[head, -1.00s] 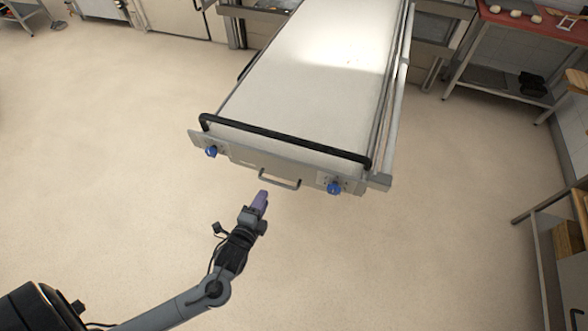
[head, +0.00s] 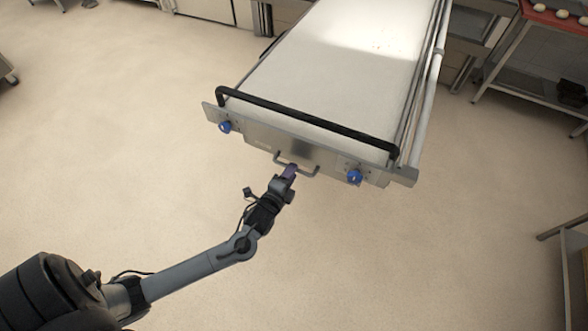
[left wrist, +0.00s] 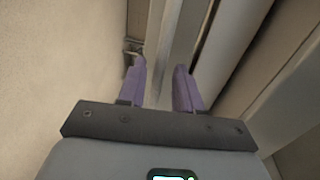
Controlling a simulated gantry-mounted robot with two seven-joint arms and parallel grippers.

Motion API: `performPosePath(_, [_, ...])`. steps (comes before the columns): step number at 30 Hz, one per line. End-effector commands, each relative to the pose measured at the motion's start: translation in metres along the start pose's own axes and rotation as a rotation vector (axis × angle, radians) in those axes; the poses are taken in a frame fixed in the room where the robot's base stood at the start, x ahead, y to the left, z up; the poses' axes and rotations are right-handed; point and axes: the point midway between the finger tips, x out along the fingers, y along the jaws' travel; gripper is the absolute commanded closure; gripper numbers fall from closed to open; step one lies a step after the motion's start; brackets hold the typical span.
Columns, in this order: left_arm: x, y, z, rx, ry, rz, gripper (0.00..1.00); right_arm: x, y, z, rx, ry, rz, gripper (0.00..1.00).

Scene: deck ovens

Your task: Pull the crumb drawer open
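The crumb drawer front (head: 312,157) is a grey metal panel at the near end of a long loader with a pale top. Its bar handle (head: 311,174) sticks out below the middle of the panel. My left gripper (head: 291,170) has purple fingertips, which overlap the handle in the head view. In the left wrist view the two fingers (left wrist: 160,72) stand apart, with a grey metal strip seen between them. A small part of the handle (left wrist: 132,46) shows by the left fingertip; I cannot tell whether the handle is between the fingers. My right gripper is not in view.
Blue knobs flank the handle, one at left (head: 225,127) and one at right (head: 355,177). A black rail (head: 300,115) runs above the panel. A red-topped table (head: 560,17) stands at top right. The floor around the near end is clear.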

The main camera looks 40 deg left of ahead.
Motion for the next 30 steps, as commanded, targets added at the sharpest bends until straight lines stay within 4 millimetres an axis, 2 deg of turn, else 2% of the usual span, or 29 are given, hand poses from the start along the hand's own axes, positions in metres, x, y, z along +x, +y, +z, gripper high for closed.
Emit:
performPosePath(3, [0.015,0.001,0.0,0.0,0.0,0.0,0.66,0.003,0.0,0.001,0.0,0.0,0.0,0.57])
performPosePath(7, [0.024,0.0,0.0,0.0,-0.001,0.0,0.66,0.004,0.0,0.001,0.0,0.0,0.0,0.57])
performPosePath(19, [0.029,0.0,0.0,-0.001,0.0,0.001,0.66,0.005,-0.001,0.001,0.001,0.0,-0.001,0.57])
performPosePath(26, [0.029,0.0,0.0,-0.001,0.0,0.001,1.0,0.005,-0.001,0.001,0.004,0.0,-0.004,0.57])
performPosePath(30, [0.029,0.0,0.0,0.0,0.0,0.001,1.0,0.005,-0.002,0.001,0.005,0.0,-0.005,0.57])
